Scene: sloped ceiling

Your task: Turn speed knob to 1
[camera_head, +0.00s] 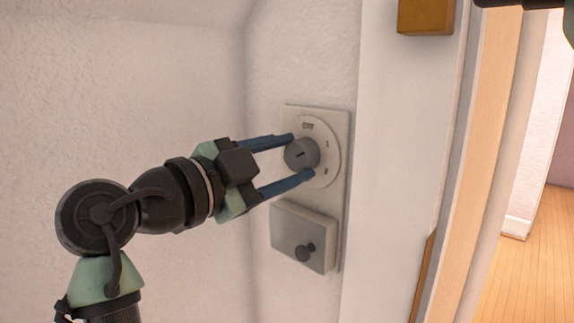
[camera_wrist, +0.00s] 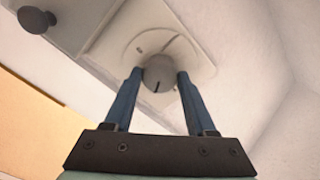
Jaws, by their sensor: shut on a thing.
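The speed knob (camera_head: 301,154) is a grey round knob with a dark pointer line, on a pale round dial with small markings on a wall plate (camera_head: 340,210). My gripper (camera_head: 299,156) comes from the left with its two blue fingers on opposite sides of the knob, shut on it. In the wrist view the knob (camera_wrist: 158,74) sits between the two fingertips. Its pointer line faces the gripper's palm in that view. The dial markings are too small to read surely, and the fingers hide part of the dial.
Below the dial, a grey box (camera_head: 290,235) with a small dark knob (camera_head: 305,252) sticks out of the same plate. A white door frame (camera_head: 400,160) stands just right of the plate. Bare wall (camera_head: 140,90) lies to the left.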

